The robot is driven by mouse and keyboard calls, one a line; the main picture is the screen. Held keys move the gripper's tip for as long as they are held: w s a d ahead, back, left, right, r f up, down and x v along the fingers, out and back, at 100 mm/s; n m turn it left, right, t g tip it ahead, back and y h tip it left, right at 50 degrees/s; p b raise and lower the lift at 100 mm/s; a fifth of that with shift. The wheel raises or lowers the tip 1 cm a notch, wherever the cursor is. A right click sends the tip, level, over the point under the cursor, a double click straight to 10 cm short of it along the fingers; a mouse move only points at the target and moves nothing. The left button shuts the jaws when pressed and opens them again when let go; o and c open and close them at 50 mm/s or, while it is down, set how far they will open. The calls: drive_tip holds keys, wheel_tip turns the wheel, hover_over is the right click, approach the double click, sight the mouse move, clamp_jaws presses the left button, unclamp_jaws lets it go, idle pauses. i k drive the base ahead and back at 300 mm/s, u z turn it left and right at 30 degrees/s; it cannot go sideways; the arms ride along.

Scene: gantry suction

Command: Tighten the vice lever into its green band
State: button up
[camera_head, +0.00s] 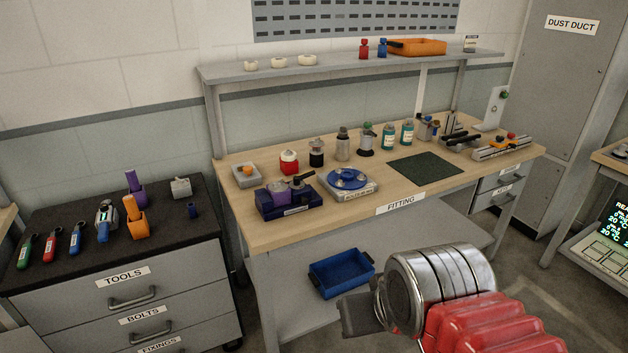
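The vice, its lever and a green band are too small to make out for certain. A cluster of dark and grey metal fixtures (458,138) stands at the right end of the FITTING bench (290,225); I cannot tell whether the vice is among them. My gripper (358,313) is at the lower middle, in front of the bench and apart from everything on it. Only its grey end shows beside my metal wrist and red sleeve, so its opening is hidden.
Bottles, a blue round plate (347,179) and a dark blue holder (284,204) stand on the bench's left and middle. A dark green mat (426,170) lies bare. A blue bin (341,272) is on the lower shelf. A tool cabinet (75,285) stands left.

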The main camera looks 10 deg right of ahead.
sight(296, 179)
drive_tip(key=k, duration=0.65)
drive_tip(key=z, duration=0.2)
drive_tip(key=i, duration=1.55)
drive_tip(key=u, duration=0.85)
drive_tip(key=i, duration=0.5)
drive_tip(key=u, duration=0.4)
